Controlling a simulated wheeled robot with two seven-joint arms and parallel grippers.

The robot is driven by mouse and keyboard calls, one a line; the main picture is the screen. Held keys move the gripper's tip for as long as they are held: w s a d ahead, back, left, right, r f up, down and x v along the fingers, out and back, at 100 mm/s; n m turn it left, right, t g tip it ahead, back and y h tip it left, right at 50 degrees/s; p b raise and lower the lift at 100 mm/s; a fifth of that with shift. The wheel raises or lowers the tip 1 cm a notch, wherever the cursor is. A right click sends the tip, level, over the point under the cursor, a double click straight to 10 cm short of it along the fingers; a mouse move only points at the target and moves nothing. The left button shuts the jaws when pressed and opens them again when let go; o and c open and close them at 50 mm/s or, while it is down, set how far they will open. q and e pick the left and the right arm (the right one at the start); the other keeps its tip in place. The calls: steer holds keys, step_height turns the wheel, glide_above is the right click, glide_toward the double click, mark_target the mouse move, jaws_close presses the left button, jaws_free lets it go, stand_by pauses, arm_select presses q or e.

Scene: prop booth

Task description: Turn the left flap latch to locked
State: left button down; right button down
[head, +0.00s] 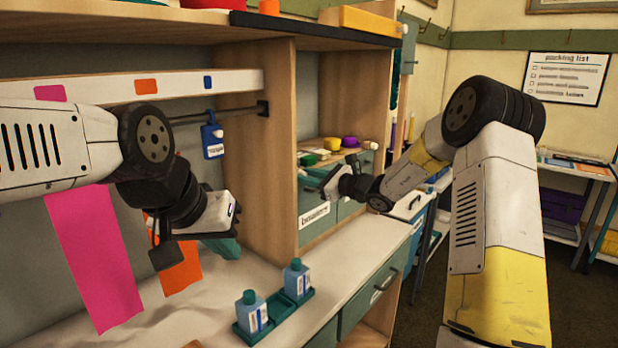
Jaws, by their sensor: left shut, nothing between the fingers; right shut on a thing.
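Two teal flaps close the low cupboard in the booth's right part. The left flap (312,198) carries a white label. My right gripper (319,183) reaches in from the right to the upper part of this flap and is shut on a small part there, which I take to be the left flap latch. The fingers hide most of it, so its turn position cannot be read. A small pale knob (302,172) shows just beside the fingertips. My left gripper (222,222) hangs above the counter at the left, shut and empty, away from the flaps.
Two blue bottles (250,312) (297,279) stand in a teal tray (277,310) on the white counter (345,250). Pink (97,255) and orange strips (180,268) hang near my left arm. Yellow and purple items sit above the flaps.

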steer(key=shift+s+n, duration=0.1)
steer(key=shift+n, duration=3.9)
steer(key=shift+t+h, duration=0.3)
steer(key=c, duration=1.2)
jaws_free()
steer(key=shift+o, duration=0.2)
steer(key=v, duration=0.7)
steer(key=shift+s+d, duration=0.25)
